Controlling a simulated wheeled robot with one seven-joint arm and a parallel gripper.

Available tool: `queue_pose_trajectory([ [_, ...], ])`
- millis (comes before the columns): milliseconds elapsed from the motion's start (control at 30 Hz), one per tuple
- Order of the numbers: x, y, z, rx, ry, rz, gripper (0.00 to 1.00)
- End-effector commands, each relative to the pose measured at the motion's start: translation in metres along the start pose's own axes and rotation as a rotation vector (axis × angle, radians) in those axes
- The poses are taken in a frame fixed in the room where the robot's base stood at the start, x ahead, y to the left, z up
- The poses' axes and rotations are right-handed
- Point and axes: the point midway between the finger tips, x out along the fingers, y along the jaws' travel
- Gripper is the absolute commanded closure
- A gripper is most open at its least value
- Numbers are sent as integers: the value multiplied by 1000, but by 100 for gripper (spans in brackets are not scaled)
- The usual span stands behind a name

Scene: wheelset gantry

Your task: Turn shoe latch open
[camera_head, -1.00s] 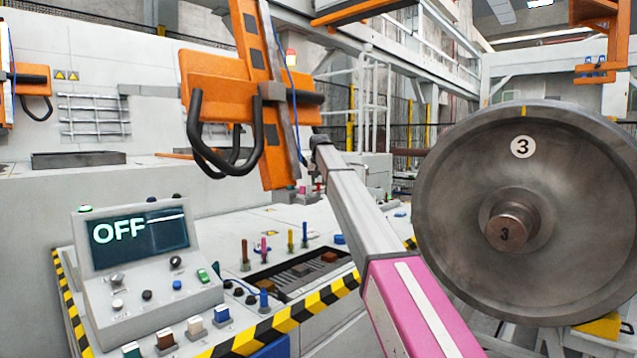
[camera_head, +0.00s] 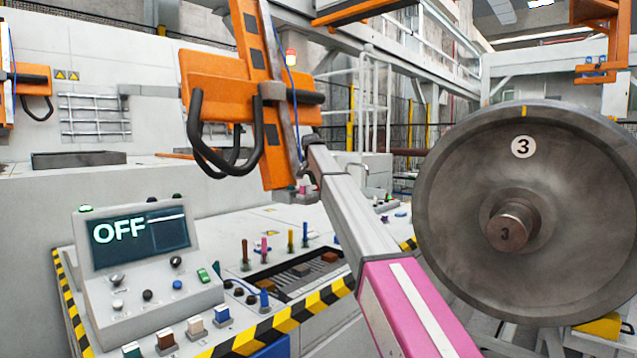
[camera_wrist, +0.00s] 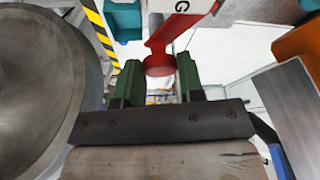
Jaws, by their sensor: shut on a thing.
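A red latch (camera_wrist: 178,32) with a rounded end shows at the top middle of the wrist view, beside a white label with a "G". My gripper (camera_wrist: 160,72) has two green fingers, one on each side of the latch's rounded end, and is shut on it. In the head view, my pink and grey arm reaches up to the orange hanging frame (camera_head: 220,85) with black loop handles. My fingers and the latch are too small or hidden to make out there.
A large grey wheel marked 3 (camera_head: 470,190) stands close to the right of my arm and fills the wrist view's left side (camera_wrist: 40,80). A control console (camera_head: 150,280) with a screen reading OFF stands at the left, beside a striped edge (camera_head: 290,320).

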Motion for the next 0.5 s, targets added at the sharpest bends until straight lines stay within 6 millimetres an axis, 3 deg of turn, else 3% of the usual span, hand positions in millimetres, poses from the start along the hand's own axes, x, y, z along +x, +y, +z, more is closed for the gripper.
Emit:
queue_pose_trajectory([
  [500, 0, -5, -2, 453, -1, 189, 88],
])
